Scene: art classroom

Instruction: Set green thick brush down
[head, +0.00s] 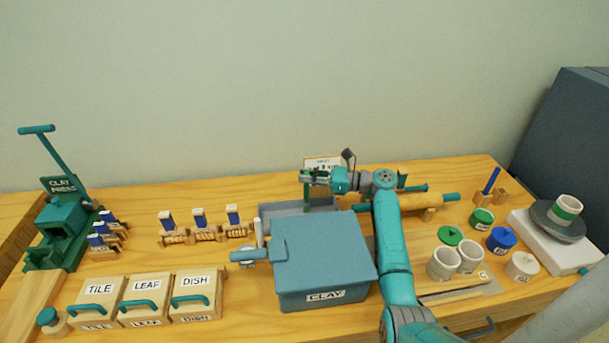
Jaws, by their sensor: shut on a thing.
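My gripper (316,178) is above the back of the table, over the right end of a grey open tray (286,210) behind the clay box. It is shut on the green thick brush (306,195), whose green part shows as a narrow upright strip below the fingers. The fingers hide the rest of the brush. Whether its lower end touches the tray cannot be told. A small white sign (322,163) stands behind the gripper, partly covered.
A blue-grey CLAY box (322,255) stands in front of the tray, with my arm along its right side. A rolling pin (405,202), pots (443,264) and paint jars (501,240) lie to the right. Labelled blocks (205,232) and lidded TILE, LEAF, DISH boxes (147,298) stand left.

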